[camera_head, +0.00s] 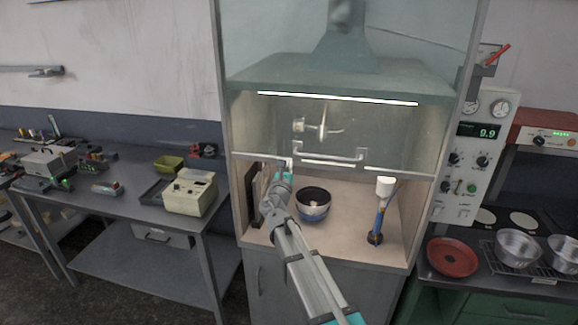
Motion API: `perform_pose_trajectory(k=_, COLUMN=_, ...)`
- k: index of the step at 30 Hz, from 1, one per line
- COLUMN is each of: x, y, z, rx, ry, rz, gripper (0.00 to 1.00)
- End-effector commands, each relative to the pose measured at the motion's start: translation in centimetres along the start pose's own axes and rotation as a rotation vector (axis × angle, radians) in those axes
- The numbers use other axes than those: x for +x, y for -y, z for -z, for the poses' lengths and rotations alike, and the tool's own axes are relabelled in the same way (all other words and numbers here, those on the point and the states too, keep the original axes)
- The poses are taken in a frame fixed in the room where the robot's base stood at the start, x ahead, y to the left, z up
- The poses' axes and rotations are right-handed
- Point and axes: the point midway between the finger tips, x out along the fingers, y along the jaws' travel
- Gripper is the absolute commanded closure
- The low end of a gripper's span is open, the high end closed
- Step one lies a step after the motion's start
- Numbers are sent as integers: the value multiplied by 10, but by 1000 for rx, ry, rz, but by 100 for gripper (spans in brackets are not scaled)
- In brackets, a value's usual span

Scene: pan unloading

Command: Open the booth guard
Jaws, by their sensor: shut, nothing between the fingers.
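The booth guard (400,174) is a clear pane with a pale lower edge, across the front of the fume booth. Its lower edge stands above the booth floor, with open space beneath. A pale bar handle (333,156) runs along the lower part of the guard. My gripper (287,163) is shut and empty at the guard's lower edge, just left of the handle. I cannot tell whether it touches the guard. My arm reaches up from below and hides part of the booth floor and front edge.
Inside the booth are a dark bowl with a blue outside (313,205) and a burner-like stand with a white top (381,210). A bench with instruments (110,185) is at left. A red pan (452,257) and metal pots (517,248) are at right.

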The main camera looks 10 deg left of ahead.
Motion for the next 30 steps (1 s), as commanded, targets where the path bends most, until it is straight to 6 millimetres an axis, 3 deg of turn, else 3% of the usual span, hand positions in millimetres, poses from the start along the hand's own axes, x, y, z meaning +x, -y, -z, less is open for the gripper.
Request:
perform_pose_trajectory(k=1, x=4, y=0, z=-15, rx=-1, ry=1, rz=0, gripper=100)
perform_pose_trajectory(k=3, x=6, y=0, z=-24, rx=-1, ry=1, rz=0, gripper=100)
perform_pose_trajectory(k=12, x=14, y=0, z=-54, rx=-1, ry=0, rz=0, gripper=100)
perform_pose_trajectory(k=30, x=16, y=0, z=-63, rx=0, ry=0, rz=0, gripper=100)
